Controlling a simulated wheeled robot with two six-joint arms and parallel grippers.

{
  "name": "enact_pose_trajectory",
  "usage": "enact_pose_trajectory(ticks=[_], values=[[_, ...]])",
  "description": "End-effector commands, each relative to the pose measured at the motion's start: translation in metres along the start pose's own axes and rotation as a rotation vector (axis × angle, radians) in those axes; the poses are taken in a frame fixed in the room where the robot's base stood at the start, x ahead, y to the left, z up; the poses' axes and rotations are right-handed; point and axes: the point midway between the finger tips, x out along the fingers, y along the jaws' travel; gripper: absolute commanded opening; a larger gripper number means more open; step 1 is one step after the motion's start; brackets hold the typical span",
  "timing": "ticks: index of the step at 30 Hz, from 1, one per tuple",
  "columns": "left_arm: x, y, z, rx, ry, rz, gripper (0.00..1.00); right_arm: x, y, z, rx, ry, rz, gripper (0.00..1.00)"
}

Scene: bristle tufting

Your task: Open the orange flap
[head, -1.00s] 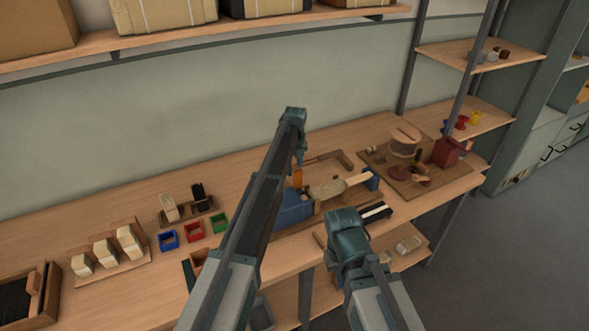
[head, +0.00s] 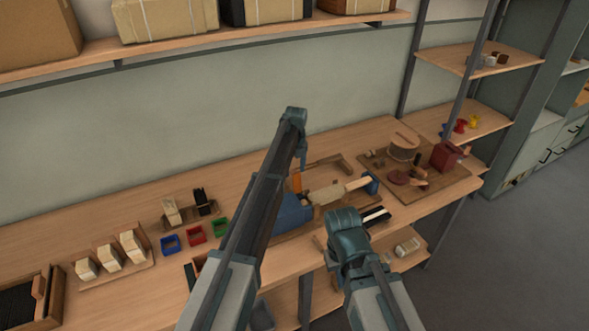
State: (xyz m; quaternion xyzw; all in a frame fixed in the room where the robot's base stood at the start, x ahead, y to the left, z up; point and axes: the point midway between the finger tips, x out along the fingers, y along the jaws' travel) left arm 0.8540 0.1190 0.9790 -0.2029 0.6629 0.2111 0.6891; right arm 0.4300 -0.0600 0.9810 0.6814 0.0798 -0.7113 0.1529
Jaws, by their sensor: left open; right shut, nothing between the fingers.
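The orange flap (head: 296,182) is a small upright piece beside the blue block of the fixture (head: 291,212) on the bench, partly hidden behind my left arm. My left gripper (head: 303,163) points down just above and behind the flap; it is open, and I cannot tell whether it touches the flap. My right gripper (head: 347,236) is at the front edge of the bench, in front of the fixture, shut and empty; its fingertips are mostly hidden by its own wrist. A pale wooden piece (head: 327,195) lies in the fixture, right of the flap.
Red (head: 195,234), blue (head: 170,243) and green (head: 220,226) bins stand left of my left arm. A board (head: 440,186) with a spool and a red block is at the right. A shelf (head: 210,48) with boxes runs above. The bench's back left is clear.

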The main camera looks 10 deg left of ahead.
Motion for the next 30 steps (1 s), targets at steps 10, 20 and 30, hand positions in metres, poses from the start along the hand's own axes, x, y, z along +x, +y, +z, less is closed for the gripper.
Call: enact_pose_trajectory(ticks=[10, 20, 30], values=[[-0.061, 0.000, 0.000, 0.000, 0.000, 0.000, 0.66, -0.060, 0.006, 0.004, -0.002, 0.000, 0.000, 0.00], [-0.106, 0.000, 0.000, 0.000, 0.000, 0.000, 0.66, -0.105, 0.010, 0.006, 0.007, 0.000, -0.002, 0.00], [-0.111, 0.000, 0.000, 0.000, 0.000, 0.000, 0.66, -0.110, 0.010, 0.006, 0.010, 0.000, -0.002, 0.00]])
